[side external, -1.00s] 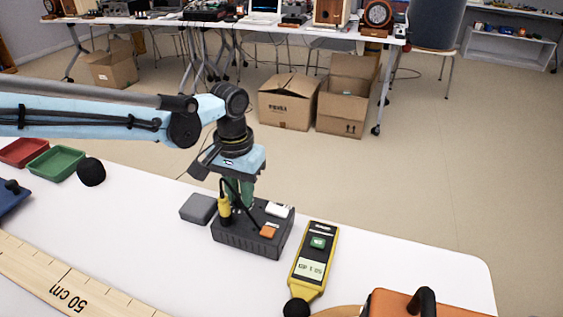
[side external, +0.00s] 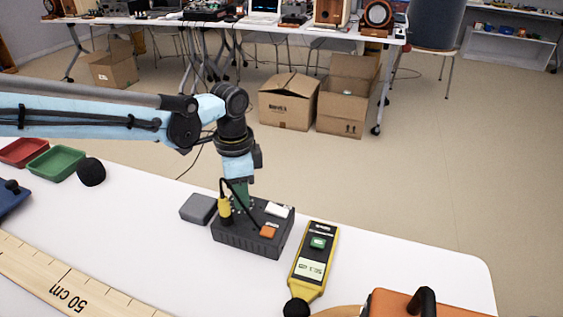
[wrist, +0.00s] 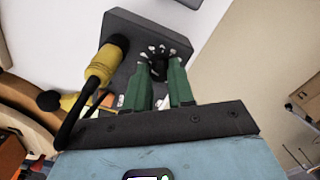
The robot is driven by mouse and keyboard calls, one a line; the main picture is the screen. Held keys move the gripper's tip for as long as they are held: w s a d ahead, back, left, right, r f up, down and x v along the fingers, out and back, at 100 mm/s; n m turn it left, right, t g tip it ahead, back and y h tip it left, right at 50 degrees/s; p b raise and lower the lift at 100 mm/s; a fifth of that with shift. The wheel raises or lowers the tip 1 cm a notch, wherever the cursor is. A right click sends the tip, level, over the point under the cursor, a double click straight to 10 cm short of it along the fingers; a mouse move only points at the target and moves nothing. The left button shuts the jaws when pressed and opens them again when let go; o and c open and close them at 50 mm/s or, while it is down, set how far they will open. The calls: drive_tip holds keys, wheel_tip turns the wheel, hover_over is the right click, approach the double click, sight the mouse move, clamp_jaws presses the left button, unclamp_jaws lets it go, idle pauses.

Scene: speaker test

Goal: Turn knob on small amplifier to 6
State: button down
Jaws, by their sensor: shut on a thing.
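The small amplifier (side external: 245,241) is a dark grey box on the white table, with an orange block and a white label on its top. A yellow plug (side external: 224,208) with a black cable stands in it; the plug also shows in the wrist view (wrist: 103,64). My gripper (side external: 241,199) points down at the amplifier's top. In the wrist view, its green fingers (wrist: 164,72) are shut around the dark knob (wrist: 158,66), with white scale marks fanned around it. The knob is mostly hidden by the fingers, and I cannot read its number.
A yellow sound meter (side external: 316,255) lies right of the amplifier, and a grey block (side external: 198,208) lies left of it. A wooden ruler (side external: 75,285) and an orange case (side external: 400,305) are at the front. Green (side external: 56,163) and red trays (side external: 22,152) are at the far left.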

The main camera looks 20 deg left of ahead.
drive_tip(key=m, duration=0.6)
drive_tip(key=shift+m, duration=0.3)
idle(0.4)
drive_tip(key=c, duration=1)
unclamp_jaws()
drive_tip(key=shift+o, duration=0.2)
wheel_tip(320, 180, up, 12)
drive_tip(key=shift+a+r, duration=0.1)
drive_tip(key=shift+r, duration=0.05)
